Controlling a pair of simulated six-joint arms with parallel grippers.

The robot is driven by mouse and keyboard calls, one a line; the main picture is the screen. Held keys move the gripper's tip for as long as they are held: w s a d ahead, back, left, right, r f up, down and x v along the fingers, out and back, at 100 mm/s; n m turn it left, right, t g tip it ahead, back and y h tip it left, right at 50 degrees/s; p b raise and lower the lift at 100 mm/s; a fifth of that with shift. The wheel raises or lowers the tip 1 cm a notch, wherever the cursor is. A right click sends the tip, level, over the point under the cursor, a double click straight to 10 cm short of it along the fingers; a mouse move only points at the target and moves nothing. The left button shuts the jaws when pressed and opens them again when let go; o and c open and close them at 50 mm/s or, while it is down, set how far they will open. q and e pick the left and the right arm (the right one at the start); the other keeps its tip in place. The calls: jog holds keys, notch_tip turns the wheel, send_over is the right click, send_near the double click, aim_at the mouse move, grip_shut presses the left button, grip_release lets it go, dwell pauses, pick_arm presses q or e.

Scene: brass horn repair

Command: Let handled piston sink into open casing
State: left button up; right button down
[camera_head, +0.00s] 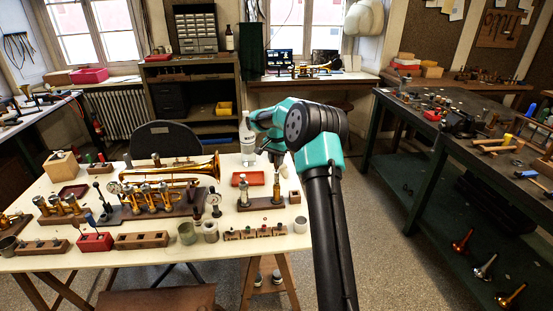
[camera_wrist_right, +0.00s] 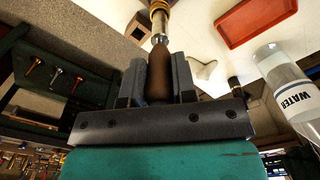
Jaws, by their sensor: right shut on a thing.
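My right gripper (camera_head: 276,158) is over the table and points down at a wooden block (camera_head: 258,205). In the right wrist view its fingers (camera_wrist_right: 158,85) are shut on a brown handle (camera_wrist_right: 158,70) of a piston. A silver stem (camera_wrist_right: 158,27) runs from the handle to a brass cylinder (camera_wrist_right: 158,8) at the top edge of that view. In the head view a brass upright cylinder (camera_head: 276,189) stands on the block, right below my gripper. I cannot tell how deep the piston sits in the casing. A silver upright part (camera_head: 243,190) stands at the block's left. My left gripper is not in view.
A red tray (camera_head: 248,179) lies behind the block and a water bottle (camera_head: 247,143) stands farther back. A brass trumpet (camera_head: 170,175), a dial gauge (camera_head: 214,199) and small pots (camera_head: 210,231) are to the left. A low rack (camera_head: 254,233) lies in front.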

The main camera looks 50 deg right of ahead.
jog(key=shift+f, duration=0.6)
grip_release()
dwell(0.5)
